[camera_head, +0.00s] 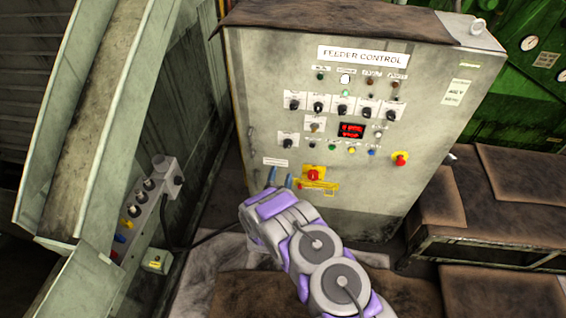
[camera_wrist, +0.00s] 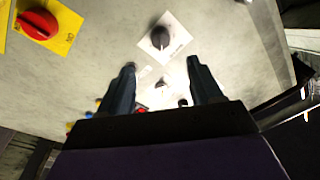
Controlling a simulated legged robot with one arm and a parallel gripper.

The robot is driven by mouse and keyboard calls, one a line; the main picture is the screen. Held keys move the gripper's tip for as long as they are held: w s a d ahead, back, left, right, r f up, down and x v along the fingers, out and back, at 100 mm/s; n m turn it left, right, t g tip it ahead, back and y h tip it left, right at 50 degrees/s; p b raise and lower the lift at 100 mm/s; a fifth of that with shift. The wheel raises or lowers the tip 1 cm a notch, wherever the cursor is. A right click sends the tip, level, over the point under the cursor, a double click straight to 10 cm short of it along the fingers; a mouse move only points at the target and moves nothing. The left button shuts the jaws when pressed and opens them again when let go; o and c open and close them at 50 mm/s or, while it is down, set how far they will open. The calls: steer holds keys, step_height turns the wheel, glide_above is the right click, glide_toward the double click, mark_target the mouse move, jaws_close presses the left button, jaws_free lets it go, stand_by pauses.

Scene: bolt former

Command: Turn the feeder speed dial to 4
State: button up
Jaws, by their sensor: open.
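The grey control cabinet (camera_head: 250,110) has a sign reading "FEEDER CONTROL" (camera_head: 362,56). Several black dials on white plates form a row, and a single dial (camera_head: 288,142) sits below its left end. The labels are too small to read, so I cannot tell which is the feeder speed dial or its setting. My gripper (camera_head: 281,177) is open and empty, low at the panel's left. In the wrist view, a dial on a white plate (camera_wrist: 160,38), apparently the single one, lies just above my open fingertips (camera_wrist: 160,66); I see no grip on it.
A red rotary switch on a yellow plate (camera_head: 314,174) is just right of my gripper; it also shows in the wrist view (camera_wrist: 38,24). A red stop button (camera_head: 400,158) and a red display (camera_head: 351,130) are further right. A metal chute (camera_head: 95,120) stands left.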

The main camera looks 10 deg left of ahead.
steer(key=shift+s+a+f+p, duration=0.1)
steer(key=shift+s+f+p, duration=0.05)
steer(key=shift+s, duration=0.95)
steer(key=shift+s+f+p, duration=0.15)
steer(key=shift+s, duration=0.95)
steer(key=w+d+r+n+g, duration=0.1)
steer(key=w+d+r+g, duration=0.25)
steer(key=r, duration=0.35)
steer(key=w+d+r+g, duration=0.2)
steer(key=r+g, duration=0.2)
steer(key=r, duration=0.2)
steer(key=s+d+r+n+g+y+b, duration=0.1)
steer(key=s+d+r+g, duration=0.2)
steer(key=s+r, duration=0.3)
steer(key=s+d+r+n+g+y, duration=0.1)
steer(key=s+d+r+n+g, duration=0.1)
steer(key=s+d+r, duration=0.35)
steer(key=s+d+r+n+g, duration=0.1)
steer(key=s+d+r+g, duration=0.1)
steer(key=s, duration=1.1)
steer(key=s+d+r+n+g+h, duration=0.1)
steer(key=s+d+r+g, duration=0.2)
steer(key=s, duration=1)
steer(key=s+d+r+n+g, duration=0.1)
steer(key=s+d+r+g, duration=0.2)
steer(key=s, duration=1)
steer(key=shift+s+d+r+n+b, duration=0.2)
steer(key=shift+d+n+b, duration=0.15)
steer(key=shift+d, duration=0.65)
